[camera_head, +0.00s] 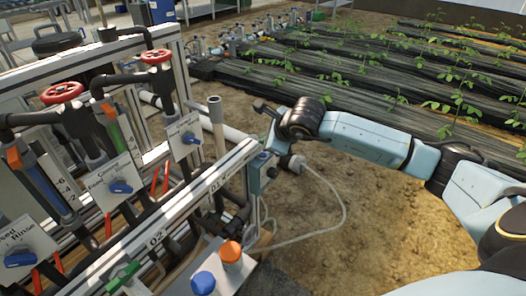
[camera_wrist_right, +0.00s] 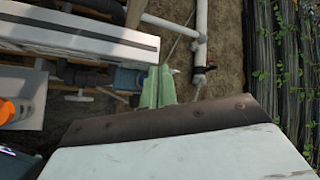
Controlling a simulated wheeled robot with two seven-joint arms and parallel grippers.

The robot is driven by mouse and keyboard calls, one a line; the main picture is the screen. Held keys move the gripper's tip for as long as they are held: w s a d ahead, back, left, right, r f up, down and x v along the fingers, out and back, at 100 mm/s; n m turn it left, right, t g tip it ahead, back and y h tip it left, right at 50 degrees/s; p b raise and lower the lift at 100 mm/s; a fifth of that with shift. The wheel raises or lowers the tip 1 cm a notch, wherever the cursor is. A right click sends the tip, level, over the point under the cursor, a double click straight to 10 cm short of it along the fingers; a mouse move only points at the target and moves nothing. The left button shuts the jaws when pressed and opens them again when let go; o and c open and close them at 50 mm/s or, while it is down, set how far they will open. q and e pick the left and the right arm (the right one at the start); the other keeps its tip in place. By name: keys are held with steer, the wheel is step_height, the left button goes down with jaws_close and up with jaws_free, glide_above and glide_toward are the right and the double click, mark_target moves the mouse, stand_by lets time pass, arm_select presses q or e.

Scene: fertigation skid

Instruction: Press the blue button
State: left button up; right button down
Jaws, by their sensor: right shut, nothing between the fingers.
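The blue button (camera_head: 203,283) is a round mushroom-shaped cap on a pale box at the bottom of the head view. An orange button (camera_head: 230,252) stands just behind it on the same box. The orange one also shows at the left edge of the right wrist view (camera_wrist_right: 6,111); I cannot make out the blue one there. My right gripper (camera_head: 270,134) is beyond the buttons, near the far end of the metal rail, well apart from the blue button. Its pale green fingers (camera_wrist_right: 157,88) are shut and empty. My left gripper is not in view.
Pipes with red handwheels (camera_head: 62,93) and blue rotary knobs (camera_head: 121,186) fill the left. A metal rail (camera_head: 175,213) runs beside the buttons. A small box (camera_head: 262,172) with a plug and a loose pale cable is at its end. Bare soil lies to the right.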

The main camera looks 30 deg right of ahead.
steer(key=shift+r+p, duration=0.65)
steer(key=shift+r, duration=0.75)
